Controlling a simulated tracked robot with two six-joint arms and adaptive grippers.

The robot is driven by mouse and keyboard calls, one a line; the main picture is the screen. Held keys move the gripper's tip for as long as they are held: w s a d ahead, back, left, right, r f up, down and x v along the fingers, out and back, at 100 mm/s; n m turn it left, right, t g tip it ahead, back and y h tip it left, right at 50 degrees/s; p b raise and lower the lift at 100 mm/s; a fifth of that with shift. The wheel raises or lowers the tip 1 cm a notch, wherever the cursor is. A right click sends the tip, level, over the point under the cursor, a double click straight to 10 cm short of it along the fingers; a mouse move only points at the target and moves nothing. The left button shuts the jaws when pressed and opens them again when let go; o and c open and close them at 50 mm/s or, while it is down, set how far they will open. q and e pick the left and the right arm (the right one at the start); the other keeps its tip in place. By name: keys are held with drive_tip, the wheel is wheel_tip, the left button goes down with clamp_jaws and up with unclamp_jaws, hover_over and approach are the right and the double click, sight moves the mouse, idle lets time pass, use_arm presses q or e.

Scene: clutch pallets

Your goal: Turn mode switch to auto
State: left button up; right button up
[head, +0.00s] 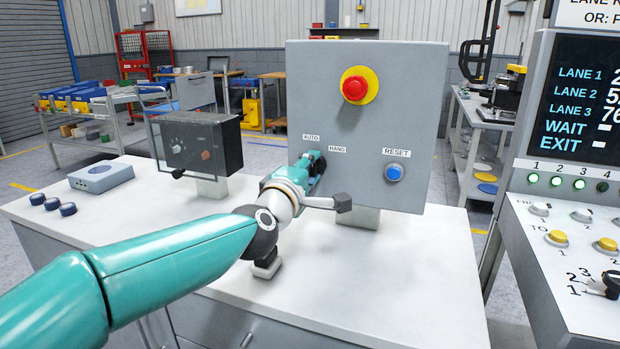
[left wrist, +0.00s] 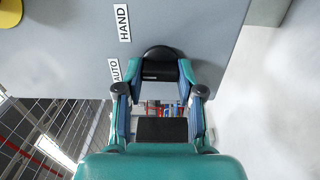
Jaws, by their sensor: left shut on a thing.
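The grey control box (head: 400,120) stands on the white bench. It carries an AUTO label (head: 311,137) and a HAND label (head: 338,149) on its front. My left gripper (head: 313,163) reaches the box just below these labels and hides the mode switch in the head view. In the left wrist view, the black mode switch (left wrist: 160,54) shows between the fingertips of my left gripper (left wrist: 158,72), which is shut on it. The labels lie to its left there. Which way the switch points I cannot tell. My right gripper is not in view.
A red emergency button (head: 355,88) on a yellow disc and a blue RESET button (head: 394,173) are on the same box. A smaller dark box (head: 198,146) stands to the left. A lane console (head: 575,105) stands at the right. The bench front is mostly clear.

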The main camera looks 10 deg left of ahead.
use_arm(q)
drive_tip(key=shift+w+a+r+n, duration=0.1)
drive_tip(key=shift+a+r+n, duration=0.1)
drive_tip(key=shift+n, duration=0.2)
drive_tip(key=o, duration=0.9)
drive_tip(key=shift+f, duration=0.1)
drive_tip(key=shift+o, duration=1.2)
drive_tip(key=shift+w+f, duration=0.15)
drive_tip(key=shift+d, duration=0.1)
drive_tip(key=v, duration=1.2)
